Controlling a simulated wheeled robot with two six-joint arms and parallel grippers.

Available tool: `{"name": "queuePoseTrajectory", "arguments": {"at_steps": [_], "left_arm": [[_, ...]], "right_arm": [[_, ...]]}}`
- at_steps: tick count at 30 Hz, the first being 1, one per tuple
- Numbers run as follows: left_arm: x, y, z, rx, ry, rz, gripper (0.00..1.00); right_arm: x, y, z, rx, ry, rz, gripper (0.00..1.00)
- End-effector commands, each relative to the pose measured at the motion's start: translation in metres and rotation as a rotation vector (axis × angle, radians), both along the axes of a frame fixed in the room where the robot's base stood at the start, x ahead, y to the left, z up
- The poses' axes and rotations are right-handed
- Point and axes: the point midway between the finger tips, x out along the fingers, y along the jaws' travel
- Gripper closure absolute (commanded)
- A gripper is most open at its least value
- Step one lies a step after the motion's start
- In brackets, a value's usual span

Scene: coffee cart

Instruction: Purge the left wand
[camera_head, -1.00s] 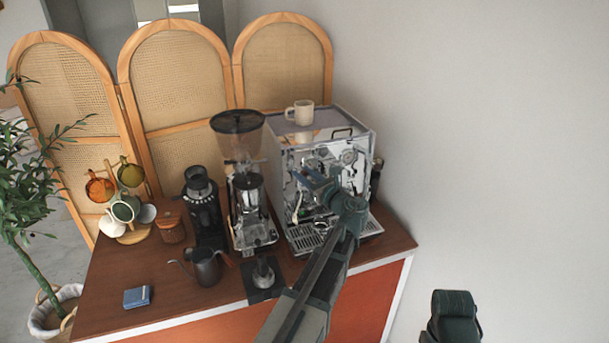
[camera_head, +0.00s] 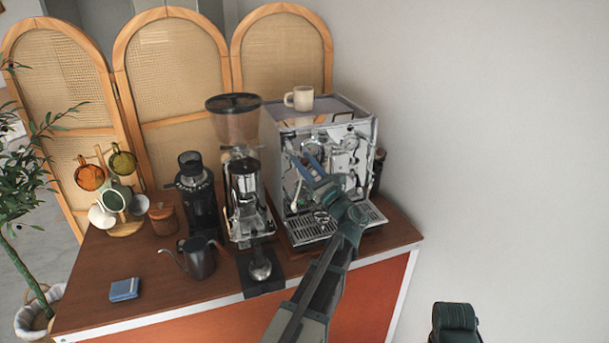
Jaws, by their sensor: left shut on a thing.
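The chrome espresso machine (camera_head: 284,140) stands at the right end of the cart, its front and drip tray (camera_head: 308,231) facing me. My left arm reaches up across the machine's front. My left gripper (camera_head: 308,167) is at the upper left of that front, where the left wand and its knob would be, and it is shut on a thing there. The gripper and forearm cover the thing held, so I cannot tell which part it is. The left wand is not clearly visible. Of my right arm, only a dark part shows at the lower right; its gripper is out of view.
A cream mug (camera_head: 302,98) sits on the machine. A wall is close on the right.

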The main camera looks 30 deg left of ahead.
Motion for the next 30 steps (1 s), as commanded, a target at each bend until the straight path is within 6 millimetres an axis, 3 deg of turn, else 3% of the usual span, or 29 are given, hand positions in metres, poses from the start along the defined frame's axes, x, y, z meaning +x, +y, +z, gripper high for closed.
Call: {"name": "queuePoseTrajectory", "arguments": {"at_steps": [1, 9, 27, 28, 30], "left_arm": [[0.001, 0.000, -0.010, 0.020, -0.018, 0.000, 1.00], [0.000, -0.001, -0.011, 0.105, -0.092, -0.001, 1.00], [-0.001, -0.001, -0.009, 0.134, -0.118, 0.001, 1.00], [-0.001, -0.001, -0.009, 0.134, -0.118, 0.001, 0.61], [-0.001, -0.001, -0.009, 0.134, -0.117, 0.000, 0.49]], "right_arm": [[0.000, 0.000, -0.015, 0.000, 0.000, 0.000, 0.50], [0.000, 0.000, -0.037, 0.000, 0.000, 0.000, 0.50], [0.000, 0.000, -0.042, 0.000, 0.000, 0.000, 0.50], [0.000, 0.000, -0.042, 0.000, 0.000, 0.000, 0.50], [0.000, 0.000, -0.042, 0.000, 0.000, 0.000, 0.50]]}}
